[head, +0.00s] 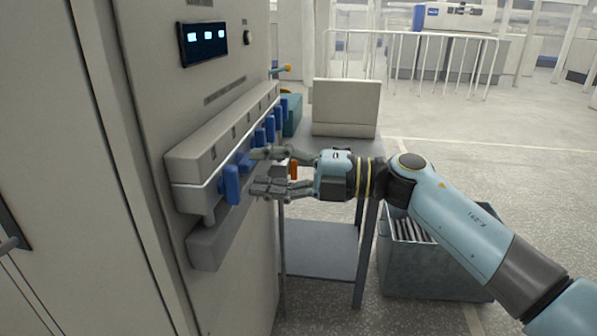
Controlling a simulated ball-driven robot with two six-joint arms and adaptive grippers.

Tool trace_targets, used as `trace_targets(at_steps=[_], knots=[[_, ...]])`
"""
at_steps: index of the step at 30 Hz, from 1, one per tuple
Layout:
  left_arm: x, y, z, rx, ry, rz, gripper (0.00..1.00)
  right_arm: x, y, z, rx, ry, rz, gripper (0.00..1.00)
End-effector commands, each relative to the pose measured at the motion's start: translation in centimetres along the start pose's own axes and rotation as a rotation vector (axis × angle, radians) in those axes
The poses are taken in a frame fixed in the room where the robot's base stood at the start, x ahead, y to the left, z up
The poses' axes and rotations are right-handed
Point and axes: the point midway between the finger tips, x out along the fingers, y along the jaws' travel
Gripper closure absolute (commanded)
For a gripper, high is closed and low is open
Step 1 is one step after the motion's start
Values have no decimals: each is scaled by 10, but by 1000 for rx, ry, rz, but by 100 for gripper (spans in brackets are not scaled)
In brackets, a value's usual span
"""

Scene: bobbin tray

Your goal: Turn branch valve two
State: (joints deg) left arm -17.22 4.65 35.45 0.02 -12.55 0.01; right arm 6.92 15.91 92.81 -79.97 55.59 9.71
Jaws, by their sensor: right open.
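A row of several blue valve handles runs along the pale manifold (205,150) on the cabinet front. The nearest handle (231,185) hangs upright. The second handle (244,162) sits just behind it and looks turned out of line with the others; its far part is partly hidden by my upper finger. The third handle (260,139) hangs upright further back. My right gripper (256,172) is open, fingers pointing left at the second handle, one finger above the other. Whether a fingertip touches the handle I cannot tell. My left gripper is out of view.
A lit display (203,43) and a black knob (248,38) sit above the manifold. A grey box (207,245) juts out below it. A cart (318,250) stands behind my gripper, with a grey bin (430,270) to its right. Open floor lies beyond.

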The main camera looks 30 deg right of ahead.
Motion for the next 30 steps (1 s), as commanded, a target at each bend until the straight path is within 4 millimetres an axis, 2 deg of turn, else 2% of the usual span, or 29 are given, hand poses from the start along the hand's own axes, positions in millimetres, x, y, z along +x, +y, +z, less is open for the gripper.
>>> trace_targets(at_steps=[6, 13, 18, 30], knots=[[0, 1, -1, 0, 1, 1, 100, -51, -2, 0, -1, 1, -9, 60], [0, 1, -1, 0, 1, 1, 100, -91, -2, 0, -1, 2, -6, 60], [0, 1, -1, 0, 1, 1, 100, -102, -1, 0, 0, 1, -2, 60], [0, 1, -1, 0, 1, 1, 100, -103, -1, 0, 0, 1, -2, 60]])
